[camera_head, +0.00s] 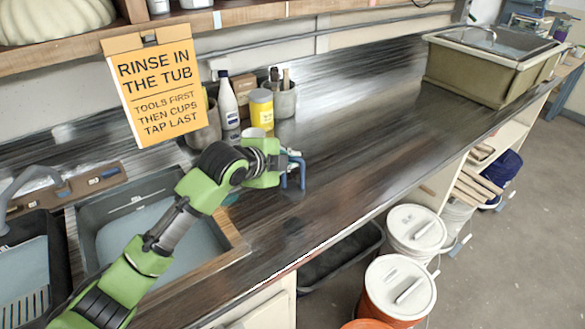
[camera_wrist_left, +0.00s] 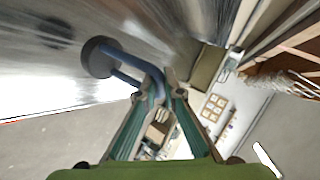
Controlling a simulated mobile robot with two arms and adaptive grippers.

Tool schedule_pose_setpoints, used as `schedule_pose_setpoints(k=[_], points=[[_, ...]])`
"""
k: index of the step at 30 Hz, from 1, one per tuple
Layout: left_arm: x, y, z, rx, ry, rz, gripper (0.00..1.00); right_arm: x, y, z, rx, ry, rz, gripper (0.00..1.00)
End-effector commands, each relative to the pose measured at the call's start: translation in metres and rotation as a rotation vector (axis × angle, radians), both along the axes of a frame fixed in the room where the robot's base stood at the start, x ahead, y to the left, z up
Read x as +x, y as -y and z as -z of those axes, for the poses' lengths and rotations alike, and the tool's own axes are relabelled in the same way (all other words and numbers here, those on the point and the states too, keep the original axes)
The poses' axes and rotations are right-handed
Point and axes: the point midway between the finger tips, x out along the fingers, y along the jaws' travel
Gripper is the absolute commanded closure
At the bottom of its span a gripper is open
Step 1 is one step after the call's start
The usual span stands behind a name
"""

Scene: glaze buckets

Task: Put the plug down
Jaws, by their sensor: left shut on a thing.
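The plug (camera_wrist_left: 98,57) has a dark round disc and a blue bent handle in the left wrist view. My left gripper (camera_wrist_left: 160,76) is shut on the handle, with the disc out to the left of the fingertips. In the head view, my left gripper (camera_head: 291,166) is over the dark countertop (camera_head: 365,135), to the right of the sink tub (camera_head: 105,204). The blue handle of the plug (camera_head: 302,179) shows at its tip. I cannot tell whether the disc touches the countertop. My right gripper is not in view.
Bottles, including a white bottle (camera_head: 228,103) and a yellow jar (camera_head: 262,108), stand behind the gripper near the wall. A sign (camera_head: 158,88) hangs above the tub. An olive bin (camera_head: 470,75) stands at the far right end. The countertop between is clear. Lidded buckets (camera_head: 400,288) stand below.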

Motion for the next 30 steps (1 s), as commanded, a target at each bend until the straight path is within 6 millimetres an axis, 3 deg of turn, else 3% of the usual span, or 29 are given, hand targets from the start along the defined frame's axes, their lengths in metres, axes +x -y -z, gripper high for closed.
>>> schedule_pose_setpoints(k=[3,11,17,28,29,30], points=[[0.014,0.001,0.014,-0.001,0.001,-0.001,1.0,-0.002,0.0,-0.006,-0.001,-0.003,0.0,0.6],[0.028,0.002,0.032,-0.002,0.001,0.0,1.0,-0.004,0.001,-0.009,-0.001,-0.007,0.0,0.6],[0.026,0.002,0.057,-0.003,0.001,0.001,1.0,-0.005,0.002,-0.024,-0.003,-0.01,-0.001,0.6],[0.027,0.002,0.063,-0.002,0.005,0.0,1.0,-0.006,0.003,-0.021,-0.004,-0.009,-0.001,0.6],[0.027,0.001,0.063,-0.001,0.004,0.0,0.84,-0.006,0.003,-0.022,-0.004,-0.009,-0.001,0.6],[0.027,0.001,0.063,-0.001,0.004,0.0,0.75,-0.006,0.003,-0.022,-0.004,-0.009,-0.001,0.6]])
